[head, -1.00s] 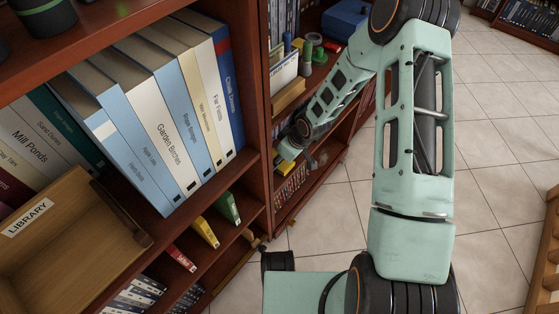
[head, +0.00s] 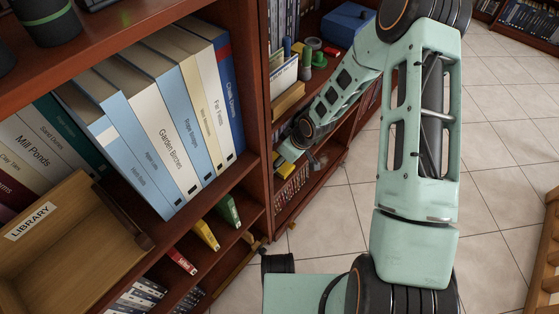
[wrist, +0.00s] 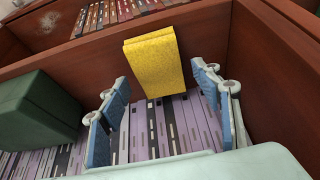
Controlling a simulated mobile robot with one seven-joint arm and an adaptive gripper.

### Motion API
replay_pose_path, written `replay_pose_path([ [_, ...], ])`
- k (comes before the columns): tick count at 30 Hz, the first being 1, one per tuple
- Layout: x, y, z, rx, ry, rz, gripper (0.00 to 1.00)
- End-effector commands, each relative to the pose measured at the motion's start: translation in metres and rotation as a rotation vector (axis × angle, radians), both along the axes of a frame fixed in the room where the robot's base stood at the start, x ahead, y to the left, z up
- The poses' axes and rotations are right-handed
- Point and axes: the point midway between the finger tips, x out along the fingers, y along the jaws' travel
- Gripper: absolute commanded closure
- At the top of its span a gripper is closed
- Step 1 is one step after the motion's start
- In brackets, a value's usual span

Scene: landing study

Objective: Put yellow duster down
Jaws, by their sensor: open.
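The yellow duster (wrist: 153,62) is a folded cloth in the wrist view. It stands upright on a row of book spines, close against a wooden shelf board behind it. My gripper (wrist: 159,80) is open, with one blue-padded finger to each side of the duster. Gaps show between both fingers and the cloth. In the head view, a yellow patch (head: 281,161) that looks like the duster shows beside the end of my arm. The fingers are too small and hidden there to make out.
A dark green box (wrist: 38,108) stands left of my gripper. A wooden side panel (wrist: 275,70) rises close on the right. The shelf above the arm's end holds a white box (head: 284,77) and green items (head: 318,58). Tiled floor (head: 335,215) is clear.

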Motion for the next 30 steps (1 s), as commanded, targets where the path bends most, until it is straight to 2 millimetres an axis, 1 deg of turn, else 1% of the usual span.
replay_pose_path([
  [1,-0.002,-0.005,0.015,-0.001,-0.001,-0.002,0.41],
  [6,-0.011,-0.016,0.051,0.0,-0.002,-0.003,0.41],
  [9,-0.016,-0.022,0.069,-0.001,-0.001,-0.002,0.41],
  [12,-0.02,-0.027,0.082,0.001,-0.001,-0.002,0.41],
  [15,-0.023,-0.03,0.09,0.0,0.0,-0.001,0.41],
  [18,-0.024,-0.031,0.093,0.0,0.0,-0.001,0.41],
  [30,-0.024,-0.031,0.093,0.0,0.0,0.0,0.41],
])
